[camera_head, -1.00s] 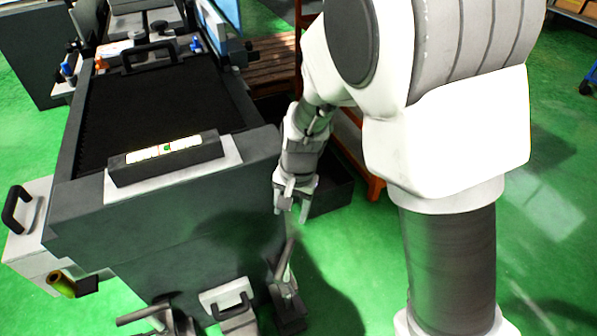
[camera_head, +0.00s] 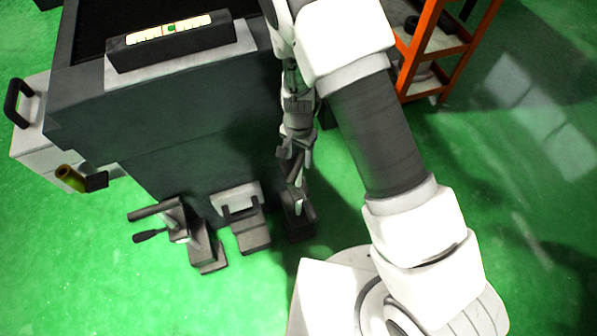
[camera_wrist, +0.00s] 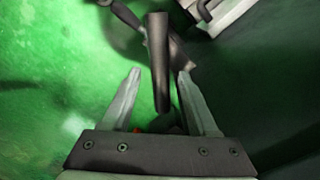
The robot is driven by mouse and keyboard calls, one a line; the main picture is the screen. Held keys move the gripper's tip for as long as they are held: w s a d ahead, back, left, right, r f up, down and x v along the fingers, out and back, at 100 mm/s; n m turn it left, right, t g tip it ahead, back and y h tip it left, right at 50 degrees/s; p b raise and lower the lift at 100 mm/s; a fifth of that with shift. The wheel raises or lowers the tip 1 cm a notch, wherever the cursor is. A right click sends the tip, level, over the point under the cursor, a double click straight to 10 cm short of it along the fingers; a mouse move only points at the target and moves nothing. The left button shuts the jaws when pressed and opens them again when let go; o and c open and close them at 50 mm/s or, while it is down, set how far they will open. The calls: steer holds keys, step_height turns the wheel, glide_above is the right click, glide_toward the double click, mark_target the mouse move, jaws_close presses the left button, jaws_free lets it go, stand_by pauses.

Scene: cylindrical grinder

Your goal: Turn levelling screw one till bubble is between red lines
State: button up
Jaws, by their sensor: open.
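The spirit level (camera_head: 172,40) is a dark block on top of the grey machine, with a pale strip and a green bubble (camera_head: 172,28) near its middle. The red lines are too small to place against it. A levelling screw with a lever handle (camera_head: 297,205) stands at the machine's near right foot; I cannot tell its number. My gripper (camera_head: 293,160) points down above it. In the wrist view the dark handle (camera_wrist: 158,55) runs between the fingers of my open gripper (camera_wrist: 160,76), with visible gaps on both sides. Another levelling screw (camera_head: 178,220) stands at the left.
A block with a handle (camera_head: 242,215) sits between the two screws. A brass-coloured knob (camera_head: 70,177) juts from the machine's left side. An orange shelf rack (camera_head: 425,55) stands at the right. Green floor in front is clear.

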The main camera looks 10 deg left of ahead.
step_height(320, 180, down, 8)
steer(key=shift+f+b, duration=0.1)
steer(key=shift+b, duration=0.85)
jaws_close()
stand_by(0.8)
